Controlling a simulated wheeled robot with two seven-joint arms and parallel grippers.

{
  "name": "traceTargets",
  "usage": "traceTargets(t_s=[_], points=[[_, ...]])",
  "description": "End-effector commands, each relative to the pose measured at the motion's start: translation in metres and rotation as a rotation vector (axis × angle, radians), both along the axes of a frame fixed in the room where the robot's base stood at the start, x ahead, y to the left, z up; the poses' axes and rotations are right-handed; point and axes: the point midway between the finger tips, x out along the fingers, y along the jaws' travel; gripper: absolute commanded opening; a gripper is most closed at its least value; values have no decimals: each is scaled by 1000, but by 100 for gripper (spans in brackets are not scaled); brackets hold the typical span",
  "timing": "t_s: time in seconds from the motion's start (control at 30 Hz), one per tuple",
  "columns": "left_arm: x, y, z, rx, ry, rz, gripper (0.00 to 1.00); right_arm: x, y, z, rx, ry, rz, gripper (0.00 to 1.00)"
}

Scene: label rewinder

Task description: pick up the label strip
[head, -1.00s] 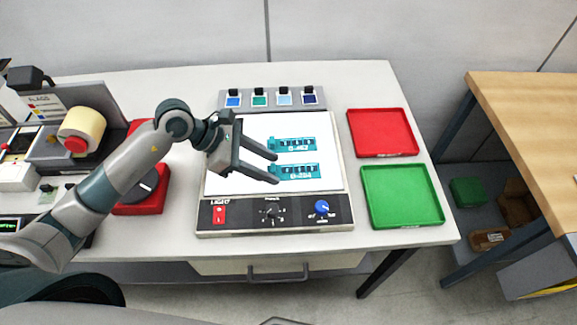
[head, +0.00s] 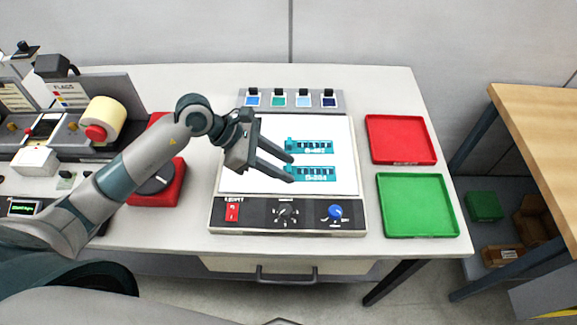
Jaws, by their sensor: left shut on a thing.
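Two teal label strips lie one above the other on the lit white panel of the light box (head: 235,178): an upper strip (head: 315,147) and a lower strip (head: 315,174). My left gripper (head: 292,170) reaches in from the left over the panel. Its two fingers are shut on the left end of the lower strip, one on each side. I see no clear gap under the strip, so I cannot tell whether it is lifted. My right gripper is not in view.
A red tray (head: 401,139) and a green tray (head: 417,205), both empty, stand right of the light box. A row of colour swatches (head: 291,100) is behind it. A red dial box (head: 165,185) and a label roll (head: 104,119) are at left.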

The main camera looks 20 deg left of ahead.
Motion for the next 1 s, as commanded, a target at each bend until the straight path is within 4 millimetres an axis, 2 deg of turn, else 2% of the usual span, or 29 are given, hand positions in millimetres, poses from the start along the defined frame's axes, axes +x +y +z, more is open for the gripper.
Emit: traceTargets(t_s=[0.17, 0.37, 0.7, 0.87, 1.0], points=[[1, 0, 10, 1, -5, -1, 14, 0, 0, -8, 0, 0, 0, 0], [1, 0, 35, 2, -9, -2, 14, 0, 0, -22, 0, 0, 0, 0], [-43, -51, 76, -1, -9, -6, 14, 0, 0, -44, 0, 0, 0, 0], [-60, -70, 92, -2, -7, -4, 14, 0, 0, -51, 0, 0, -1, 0], [-68, -78, 104, 1, 0, -1, 14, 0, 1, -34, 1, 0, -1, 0]])
